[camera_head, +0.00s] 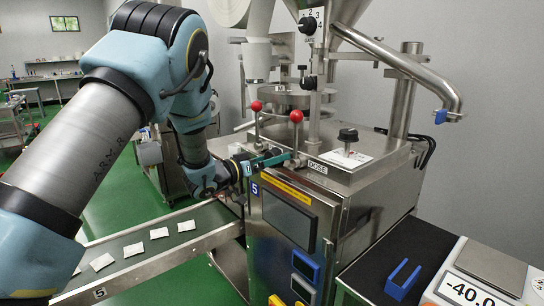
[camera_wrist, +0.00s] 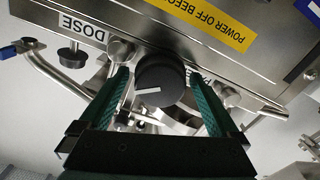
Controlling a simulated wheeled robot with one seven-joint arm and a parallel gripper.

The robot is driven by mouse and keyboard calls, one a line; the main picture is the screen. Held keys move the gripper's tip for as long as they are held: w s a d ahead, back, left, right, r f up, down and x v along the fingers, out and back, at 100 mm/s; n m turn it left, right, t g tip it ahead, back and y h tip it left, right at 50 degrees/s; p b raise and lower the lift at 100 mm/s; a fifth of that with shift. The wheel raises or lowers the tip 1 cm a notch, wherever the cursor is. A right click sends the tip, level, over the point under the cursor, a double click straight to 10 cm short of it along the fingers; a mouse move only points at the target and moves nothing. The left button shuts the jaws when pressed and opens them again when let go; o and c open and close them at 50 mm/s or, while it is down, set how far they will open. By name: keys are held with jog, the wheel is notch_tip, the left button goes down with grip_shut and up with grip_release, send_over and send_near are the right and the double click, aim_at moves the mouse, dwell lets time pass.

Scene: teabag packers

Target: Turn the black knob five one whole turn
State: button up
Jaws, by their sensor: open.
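The black knob (camera_wrist: 160,78) stands out between the two green fingers of my gripper (camera_wrist: 159,74) in the wrist view. A white pointer line on its face runs from near the middle toward the left. The fingers are open, one on each side; I cannot tell whether either touches the knob. In the head view my gripper (camera_head: 272,160) is at the top front edge of the steel machine marked 5 (camera_head: 330,190), beside the DOSE label (camera_head: 317,168). The knob between the fingers cannot be made out there.
Two red-ball levers (camera_head: 296,117) stand close to my gripper. Another black knob (camera_head: 347,135) sits on the machine top, and a dial knob (camera_head: 308,25) is higher up. A conveyor (camera_head: 200,243) with white teabags runs at left. A scale (camera_head: 490,265) stands at right.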

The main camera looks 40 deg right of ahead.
jog(key=c, duration=1.4)
